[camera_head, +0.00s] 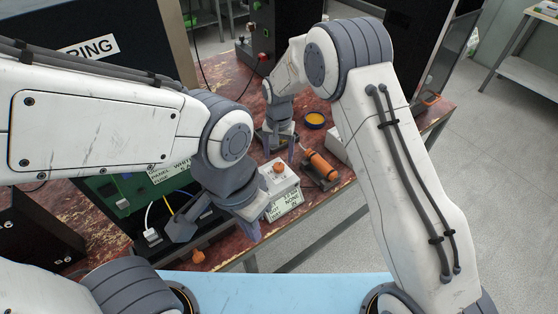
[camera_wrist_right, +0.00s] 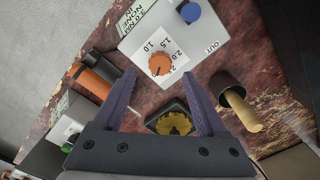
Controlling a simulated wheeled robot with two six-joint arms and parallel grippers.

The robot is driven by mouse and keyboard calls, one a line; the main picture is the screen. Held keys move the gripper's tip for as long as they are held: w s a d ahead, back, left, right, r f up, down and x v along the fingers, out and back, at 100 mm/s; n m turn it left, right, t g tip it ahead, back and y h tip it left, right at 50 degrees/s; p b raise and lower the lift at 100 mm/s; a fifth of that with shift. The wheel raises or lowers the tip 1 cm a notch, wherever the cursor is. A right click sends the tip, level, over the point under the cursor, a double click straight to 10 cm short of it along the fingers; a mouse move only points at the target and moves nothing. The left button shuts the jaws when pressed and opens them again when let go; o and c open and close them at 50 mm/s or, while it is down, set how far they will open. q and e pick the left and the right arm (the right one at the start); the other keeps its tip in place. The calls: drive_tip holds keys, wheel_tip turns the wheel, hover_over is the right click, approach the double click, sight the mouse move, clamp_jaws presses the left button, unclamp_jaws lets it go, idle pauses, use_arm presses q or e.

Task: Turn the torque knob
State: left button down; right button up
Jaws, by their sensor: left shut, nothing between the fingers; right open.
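The torque knob is an orange dial (camera_head: 278,167) on top of a white box (camera_head: 285,204) with printed labels, on the worn red bench. The right wrist view shows the orange knob (camera_wrist_right: 159,64) beside a printed scale, with a blue knob (camera_wrist_right: 190,12) on the same box. My right gripper (camera_head: 279,150) is just behind the box; in its wrist view the open fingers (camera_wrist_right: 160,78) point toward the orange knob, with nothing between them. Contact with the knob is not visible. My left gripper (camera_head: 253,232) is shut and empty, at the front left of the box, partly overlapping it.
An orange-handled tool (camera_head: 321,164) lies in a holder right of the box. A green panel (camera_head: 115,193) with wires stands left. A brown holder with a wooden handle (camera_wrist_right: 240,107) is near my right finger.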

sight(279, 166)
drive_tip(key=shift+f+p, duration=0.3)
drive_tip(key=shift+f, duration=1.85)
clamp_jaws()
